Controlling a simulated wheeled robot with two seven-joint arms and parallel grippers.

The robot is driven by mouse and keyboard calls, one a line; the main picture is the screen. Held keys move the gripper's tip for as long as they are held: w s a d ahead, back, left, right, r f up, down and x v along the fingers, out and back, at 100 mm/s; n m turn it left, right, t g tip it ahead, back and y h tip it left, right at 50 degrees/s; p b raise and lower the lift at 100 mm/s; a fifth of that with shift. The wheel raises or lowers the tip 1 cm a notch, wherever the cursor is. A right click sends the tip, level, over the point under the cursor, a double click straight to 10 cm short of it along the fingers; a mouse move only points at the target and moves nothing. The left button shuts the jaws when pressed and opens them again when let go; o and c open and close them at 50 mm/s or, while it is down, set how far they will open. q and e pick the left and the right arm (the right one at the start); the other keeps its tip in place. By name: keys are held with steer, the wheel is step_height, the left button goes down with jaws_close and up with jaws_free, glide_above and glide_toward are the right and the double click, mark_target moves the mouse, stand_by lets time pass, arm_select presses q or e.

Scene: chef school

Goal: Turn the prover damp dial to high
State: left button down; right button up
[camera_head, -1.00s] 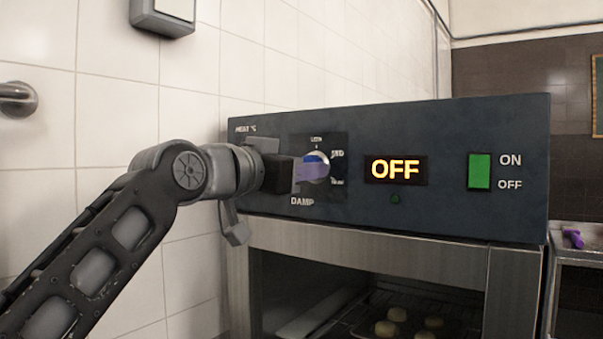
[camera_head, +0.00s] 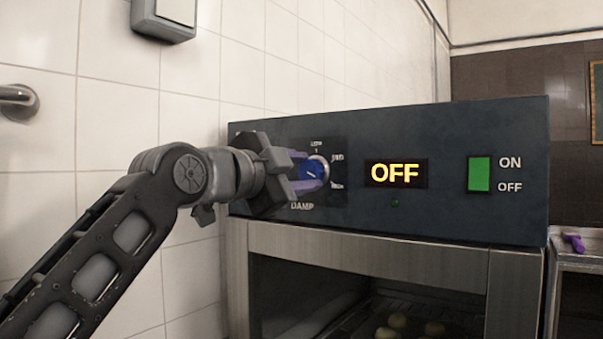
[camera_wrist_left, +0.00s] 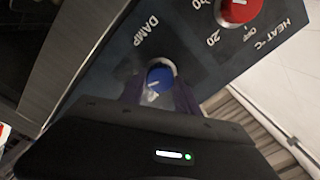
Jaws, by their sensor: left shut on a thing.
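The damp dial (camera_head: 313,172) is a blue knob with a white mark and a silvery ring, on the dark control panel of the prover. The labels around it run from the top down its right side, and DAMP is printed below it. My left gripper (camera_head: 303,172) comes in from the left with its purple fingers shut on the knob, one above and one below. In the left wrist view the blue knob (camera_wrist_left: 159,77) sits between the dark fingers. I cannot tell exactly which label the mark points at. My right gripper is not in view.
A red heat dial (camera_wrist_left: 240,8) is beside it in the left wrist view. The panel has a display (camera_head: 395,173) reading OFF and a green switch (camera_head: 479,174). Dough pieces (camera_head: 397,320) lie inside the prover below. A tiled wall (camera_head: 110,110) stands at left.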

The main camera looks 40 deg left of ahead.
arm_select(q)
steer(key=shift+m, duration=0.5)
steer(key=c, duration=0.9)
jaws_free()
steer(key=shift+s, duration=0.5)
steer(key=s+b, duration=0.1)
steer(key=s, duration=0.5)
steer(key=shift+s+d+b, duration=0.15)
steer(key=shift+s+b, duration=0.2)
steer(key=shift+s, duration=0.05)
